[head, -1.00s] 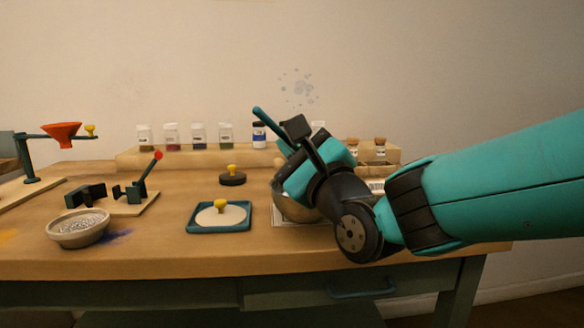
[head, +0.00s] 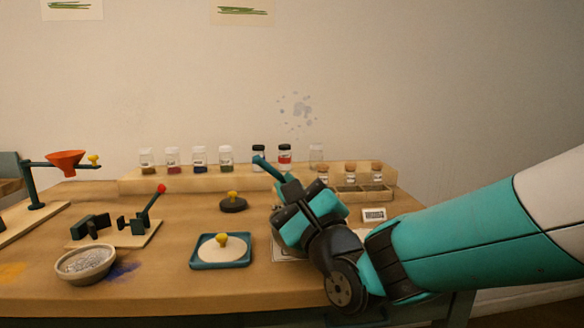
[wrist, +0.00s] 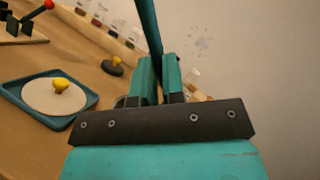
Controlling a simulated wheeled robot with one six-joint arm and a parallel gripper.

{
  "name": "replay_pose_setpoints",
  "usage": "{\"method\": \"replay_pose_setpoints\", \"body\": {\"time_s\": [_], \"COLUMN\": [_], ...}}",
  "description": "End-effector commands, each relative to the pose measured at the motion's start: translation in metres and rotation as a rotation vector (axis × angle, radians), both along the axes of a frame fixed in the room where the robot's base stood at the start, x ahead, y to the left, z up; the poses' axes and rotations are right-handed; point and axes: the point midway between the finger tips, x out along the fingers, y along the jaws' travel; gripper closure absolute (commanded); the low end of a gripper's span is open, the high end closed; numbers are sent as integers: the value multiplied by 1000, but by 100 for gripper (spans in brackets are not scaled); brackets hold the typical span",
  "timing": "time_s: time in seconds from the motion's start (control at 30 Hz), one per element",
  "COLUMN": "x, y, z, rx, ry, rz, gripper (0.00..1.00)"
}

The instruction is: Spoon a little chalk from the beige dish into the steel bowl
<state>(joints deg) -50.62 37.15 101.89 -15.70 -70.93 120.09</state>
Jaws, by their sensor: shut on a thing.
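The beige dish (head: 84,277) stands at the front left of the table, with pale grainy chalk (head: 85,260) in it. My gripper (head: 296,192) is over the right part of the table, far to the right of the dish. It is shut on a teal rod-like handle (head: 268,168), which looks like the spoon's. The handle also rises between the fingers in the wrist view (wrist: 150,28). The spoon's scoop end is hidden, so I cannot tell if it carries chalk. The steel bowl is hidden behind my gripper in the head view.
A blue tray (head: 221,265) with a yellow-knobbed pale disc lies left of my gripper. A dark yellow-knobbed weight (head: 233,203) stands behind it. A red-knobbed device (head: 133,223) and an orange funnel stand (head: 66,160) are left. Jars on a wooden ledge (head: 200,183) line the back.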

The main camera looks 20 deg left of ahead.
Motion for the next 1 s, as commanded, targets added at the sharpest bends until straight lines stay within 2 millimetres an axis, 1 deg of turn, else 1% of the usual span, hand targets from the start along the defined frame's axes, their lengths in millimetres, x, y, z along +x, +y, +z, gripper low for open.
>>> {"method": "replay_pose_setpoints", "body": {"time_s": [0.03,0.07,0.67,0.7,1.0], "x": [0,0,-2,-2,-1], "y": [1,1,-3,-3,1], "z": [5,5,2,-8,-8], "rx": [1,3,49,47,4], "ry": [3,3,9,5,5], "rz": [-2,-3,-40,-36,-17], "gripper": [100,100,100,100,100]}}
